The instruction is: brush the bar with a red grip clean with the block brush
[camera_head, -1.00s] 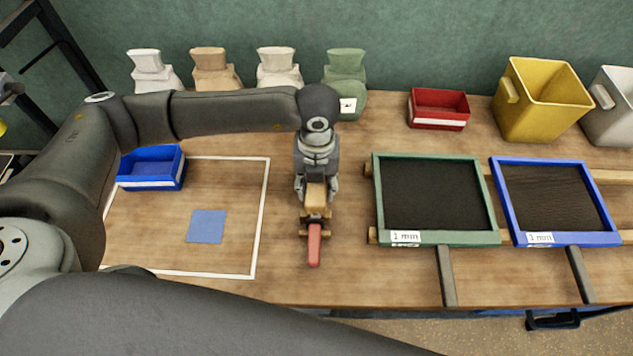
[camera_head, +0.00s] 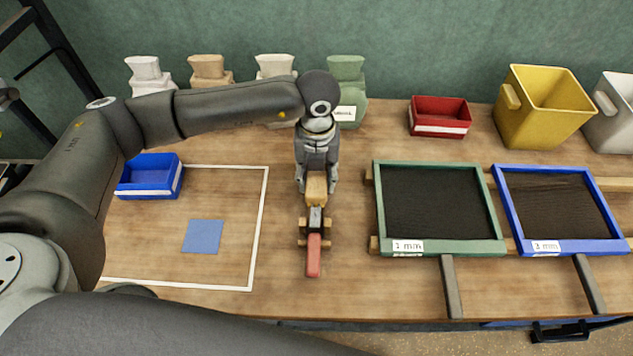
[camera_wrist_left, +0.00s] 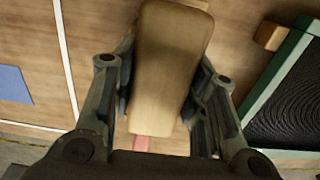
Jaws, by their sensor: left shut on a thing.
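The bar with a red grip (camera_head: 314,258) lies near the front of the table, its red end toward me. A grey part of the bar shows just beyond the grip, with small wooden pieces beside it. My left gripper (camera_head: 317,184) is shut on the block brush (camera_head: 316,188), a tan wooden block, at the bar's far end. In the left wrist view the brush (camera_wrist_left: 170,65) fills the space between the fingers, and a bit of the red grip (camera_wrist_left: 154,143) shows below it. The brush hides the far part of the bar. I cannot tell if it touches the bar. My right gripper is not in view.
A green-framed sieve (camera_head: 379,215) and a blue-framed sieve (camera_head: 514,215) rest on rails to the right. A blue bin (camera_head: 150,190) and a blue square (camera_head: 203,236) are at left. A red bin (camera_head: 440,131), yellow bin (camera_head: 540,115) and several sacks line the back.

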